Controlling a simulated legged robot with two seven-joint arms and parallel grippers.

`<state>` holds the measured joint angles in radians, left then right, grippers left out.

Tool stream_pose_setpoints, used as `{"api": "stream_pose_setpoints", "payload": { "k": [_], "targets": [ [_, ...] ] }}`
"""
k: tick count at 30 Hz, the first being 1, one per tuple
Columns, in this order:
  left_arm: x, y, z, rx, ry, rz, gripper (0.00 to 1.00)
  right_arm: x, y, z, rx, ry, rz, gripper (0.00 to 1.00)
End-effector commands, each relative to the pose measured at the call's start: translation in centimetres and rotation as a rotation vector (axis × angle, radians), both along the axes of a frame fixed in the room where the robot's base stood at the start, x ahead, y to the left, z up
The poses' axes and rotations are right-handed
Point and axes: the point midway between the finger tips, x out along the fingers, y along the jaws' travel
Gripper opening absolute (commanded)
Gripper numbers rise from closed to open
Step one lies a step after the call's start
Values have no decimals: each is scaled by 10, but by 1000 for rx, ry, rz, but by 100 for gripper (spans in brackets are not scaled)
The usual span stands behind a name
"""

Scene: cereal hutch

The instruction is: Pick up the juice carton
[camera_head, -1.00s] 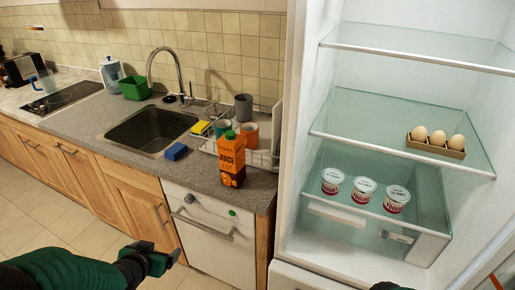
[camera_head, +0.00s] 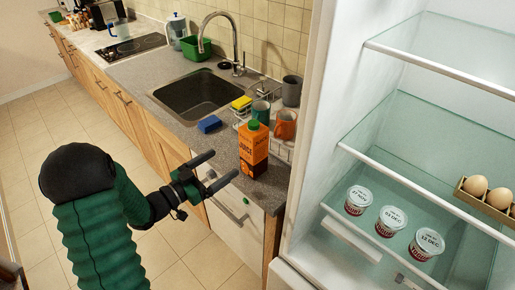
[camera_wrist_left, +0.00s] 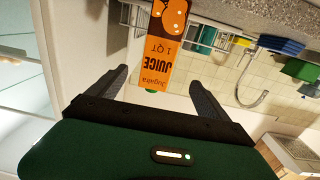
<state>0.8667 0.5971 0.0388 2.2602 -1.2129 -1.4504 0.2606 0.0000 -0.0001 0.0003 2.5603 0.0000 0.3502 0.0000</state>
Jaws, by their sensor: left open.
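The juice carton (camera_head: 253,150) is orange and dark brown with a green cap. It stands upright on the grey counter (camera_head: 222,145) near its front edge, right of the sink. My left gripper (camera_head: 213,167) is open and empty, to the left of the carton and in front of the counter edge, its fingers pointing toward the carton. In the left wrist view the carton (camera_wrist_left: 163,50) appears upside down, ahead of and between the two spread fingers (camera_wrist_left: 160,85). The gripper and carton look apart. My right gripper is out of view.
A dish rack with a teal mug (camera_head: 260,111), an orange mug (camera_head: 286,125) and a grey cup (camera_head: 292,91) stands behind the carton. The open fridge with yogurt cups (camera_head: 391,221) is at right.

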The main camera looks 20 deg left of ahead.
Motion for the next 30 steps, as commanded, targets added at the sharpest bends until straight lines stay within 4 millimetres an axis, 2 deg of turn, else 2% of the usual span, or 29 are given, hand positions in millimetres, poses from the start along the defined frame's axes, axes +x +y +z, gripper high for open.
{"api": "stream_pose_setpoints", "payload": {
  "k": [1,6,9,14,19,22,28,30],
  "targets": [
    [13,-8,1,2,-1,-6,89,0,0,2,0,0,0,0],
    [55,-26,2,4,-1,-5,89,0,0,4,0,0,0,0],
    [71,-32,2,5,0,-3,89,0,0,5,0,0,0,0],
    [87,-35,3,2,-1,-2,89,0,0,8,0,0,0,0],
    [117,-45,3,2,0,-1,89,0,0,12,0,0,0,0],
    [127,-49,2,4,1,-1,89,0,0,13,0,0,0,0],
    [128,-50,2,4,1,0,89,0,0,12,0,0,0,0],
    [128,-50,2,4,0,0,83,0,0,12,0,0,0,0]
  ]
}}
